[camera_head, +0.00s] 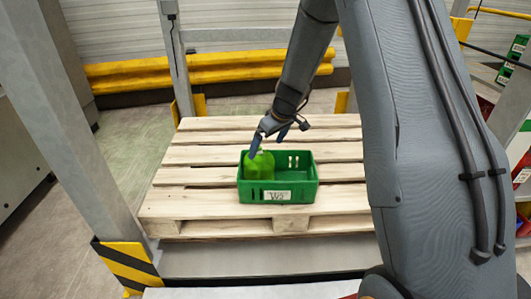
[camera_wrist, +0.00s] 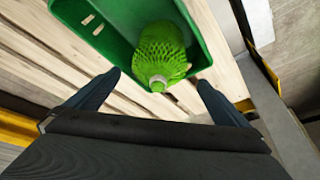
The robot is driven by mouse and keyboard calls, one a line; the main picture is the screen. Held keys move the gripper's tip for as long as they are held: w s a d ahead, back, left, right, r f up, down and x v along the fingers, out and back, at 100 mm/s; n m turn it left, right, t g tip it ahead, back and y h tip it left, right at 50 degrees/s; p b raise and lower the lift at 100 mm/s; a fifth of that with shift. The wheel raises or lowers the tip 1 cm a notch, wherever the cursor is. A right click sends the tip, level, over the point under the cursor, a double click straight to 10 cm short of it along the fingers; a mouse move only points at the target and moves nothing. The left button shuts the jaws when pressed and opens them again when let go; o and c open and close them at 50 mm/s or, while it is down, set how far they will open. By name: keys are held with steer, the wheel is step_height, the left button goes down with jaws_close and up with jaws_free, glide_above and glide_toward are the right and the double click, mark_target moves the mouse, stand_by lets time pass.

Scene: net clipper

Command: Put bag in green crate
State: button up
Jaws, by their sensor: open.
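The green crate (camera_head: 300,192) sits on a wooden pallet, with a white label on its near side. It also shows at the top of the wrist view (camera_wrist: 108,50). The bag (camera_head: 263,166), a bright green net bag, is inside the crate at its left end. In the wrist view the bag (camera_wrist: 162,52) lies by the crate's wall, its gathered end toward my gripper. My gripper (camera_head: 270,145) is above the crate's left end, close over the bag. In the wrist view my gripper (camera_wrist: 158,82) has its fingers spread wide, with nothing held between them.
The pallet (camera_head: 190,205) has bare slats around the crate. A grey post with a yellow-black striped base (camera_head: 128,262) stands at the left front. Yellow rails (camera_head: 215,68) run behind the pallet. More crates (camera_head: 515,55) stand on a rack at the right.

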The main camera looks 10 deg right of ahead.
steer(key=s+a+r+m+g, duration=0.1)
steer(key=s+a+r, duration=0.4)
steer(key=s, duration=0.4)
steer(key=s+a+r+m+g, duration=0.1)
steer(key=s+a+r, duration=0.2)
steer(key=s+r, duration=0.45)
steer(key=s+r+m+g+h, duration=0.1)
steer(key=s+r+m, duration=0.1)
steer(key=s, duration=2.1)
steer(key=shift+d+r+g+h, duration=0.2)
steer(key=shift+d+g+h, duration=0.1)
steer(key=shift+g, duration=0.1)
steer(key=shift+w, duration=0.1)
steer(key=d+r+m+p, duration=0.2)
steer(key=d+r+p, duration=0.4)
steer(key=p, duration=0.7)
steer(key=shift+s+d+r+h+p, duration=0.2)
steer(key=shift+d+r+h+p, duration=0.15)
steer(key=shift+r, duration=0.1)
